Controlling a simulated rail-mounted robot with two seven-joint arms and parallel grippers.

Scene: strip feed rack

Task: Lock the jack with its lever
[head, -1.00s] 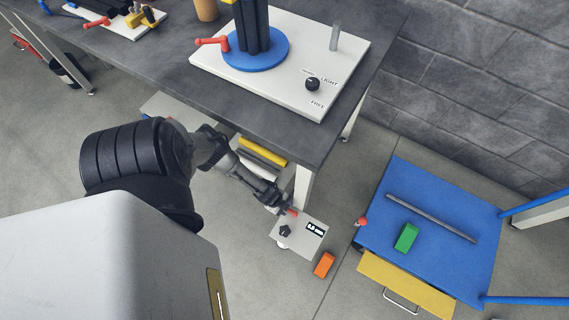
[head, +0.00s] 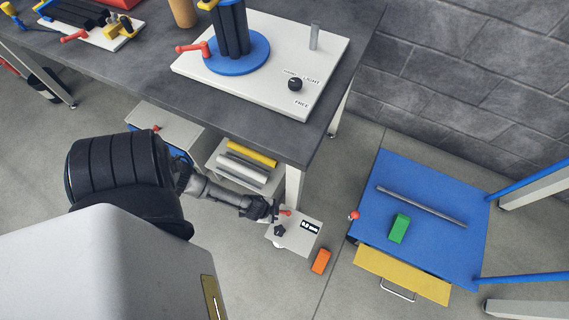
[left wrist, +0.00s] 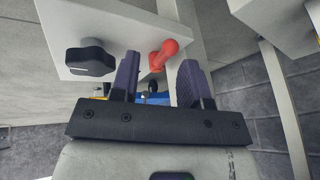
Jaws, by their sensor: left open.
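The jack is a pale plate-topped unit (head: 305,243) beside the bench leg, with a black knob (head: 280,231) and a label ending in "mm". Its short red lever (head: 286,212) stands at the plate's far left edge. My left gripper (head: 274,211) is just left of the lever. In the left wrist view my left gripper (left wrist: 158,76) is open, its two dark purple fingers apart. The red lever (left wrist: 163,54) shows between and beyond the fingertips, nearer the right finger; contact cannot be told. The knob (left wrist: 91,57) is left of the fingers. My right gripper is not in view.
The bench (head: 240,112) with its leg (head: 293,187) stands close above my left gripper. A shelf of yellow and grey bars (head: 243,170) is under it. An orange block (head: 320,261) lies on the floor. A blue platform (head: 390,180) stands at right.

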